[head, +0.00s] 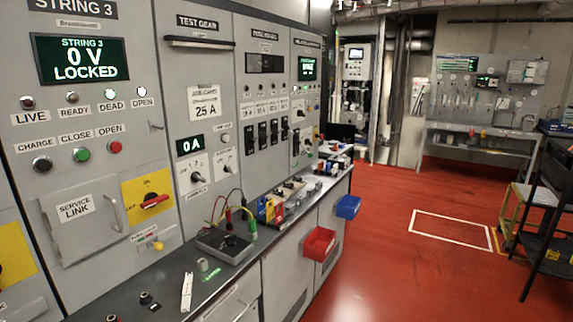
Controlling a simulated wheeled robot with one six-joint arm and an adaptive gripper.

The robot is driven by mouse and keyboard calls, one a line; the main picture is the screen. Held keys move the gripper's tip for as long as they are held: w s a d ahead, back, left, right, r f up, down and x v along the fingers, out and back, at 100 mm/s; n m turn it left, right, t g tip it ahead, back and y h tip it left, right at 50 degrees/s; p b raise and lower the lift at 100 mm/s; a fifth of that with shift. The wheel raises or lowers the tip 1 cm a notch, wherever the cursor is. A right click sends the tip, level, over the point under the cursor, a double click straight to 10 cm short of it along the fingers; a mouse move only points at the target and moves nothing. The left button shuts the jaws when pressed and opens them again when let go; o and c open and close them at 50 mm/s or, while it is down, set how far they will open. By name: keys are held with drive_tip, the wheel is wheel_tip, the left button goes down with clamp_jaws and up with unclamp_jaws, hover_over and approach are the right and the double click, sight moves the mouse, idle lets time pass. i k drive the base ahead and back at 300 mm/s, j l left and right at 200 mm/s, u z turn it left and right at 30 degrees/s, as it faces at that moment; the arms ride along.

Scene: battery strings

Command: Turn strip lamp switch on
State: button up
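My gripper is not in view. I cannot pick out a switch labelled for a strip lamp; many labels are too small to read. The near cabinet, String 3 (95,150), has a lit display (80,59) reading 0 V LOCKED. Below it are a green button (82,155), a red button (115,147) and a red rotary handle (155,201) on a yellow plate. The Test Gear panel (205,100) has a display (190,145) reading 0 A and rotary knobs. A further panel has a row of black switches (262,135).
A dark bench top (222,283) runs below the cabinets with a grey tester and leads (224,243). Red (319,243) and blue (347,206) bins stick out from its front. Red floor (390,270) is open to the right; a dark cart (545,220) stands at the right edge.

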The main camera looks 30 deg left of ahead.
sight(227, 168)
drive_tip(key=i+u, duration=0.15)
drive_tip(key=i, duration=0.45)
drive_tip(key=i+l+u, duration=0.1)
drive_tip(key=i, duration=0.5)
drive_tip(key=i+l+u, duration=0.15)
drive_tip(key=i, duration=0.45)
drive_tip(key=i+u, duration=0.3)
drive_tip(key=i+l+u, duration=0.1)
drive_tip(key=i+u, duration=0.2)
drive_tip(key=i, duration=0.1)
